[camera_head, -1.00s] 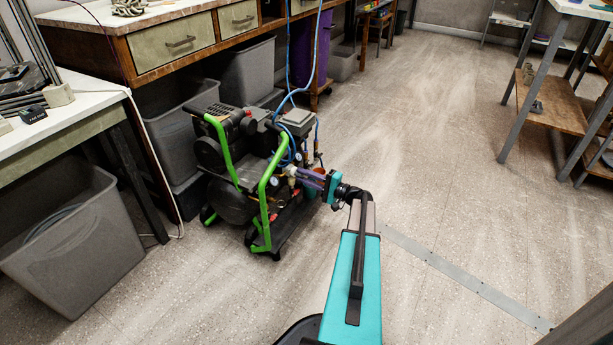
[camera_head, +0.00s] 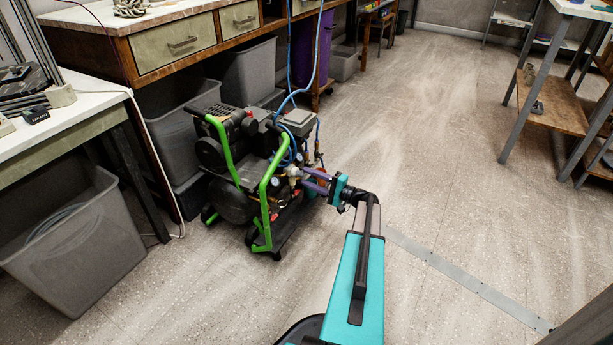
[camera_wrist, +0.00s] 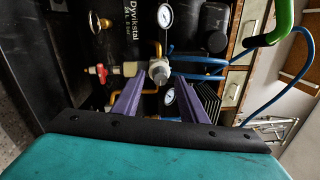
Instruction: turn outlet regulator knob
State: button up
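The compressor (camera_head: 238,200) stands on the floor, black with green tube handles. In the wrist view, a pale round knob (camera_wrist: 159,71) on brass fittings, seemingly the regulator knob, lies just beyond my fingertips, between them in the picture. In the head view, the pale fitting (camera_head: 293,172) is small beside the fingers. My gripper (camera_wrist: 157,84) has two purple fingers spread apart with nothing held between them. It also shows in the head view (camera_head: 305,178), at the compressor's right side. I cannot tell whether a finger touches the knob.
Near the knob are an upper gauge (camera_wrist: 165,16), a lower gauge (camera_wrist: 169,97) and a red valve handle (camera_wrist: 97,70). Blue hoses (camera_head: 305,88) rise from the compressor. Grey bins (camera_head: 75,240) stand left under the benches. The floor to the right (camera_head: 440,170) is clear.

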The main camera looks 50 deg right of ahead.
jog(key=p+v, duration=0.3)
jog(key=v, duration=0.8)
jog(key=shift+s, duration=0.35)
jog(key=shift+d+f, duration=0.1)
jog(key=shift+d, duration=0.05)
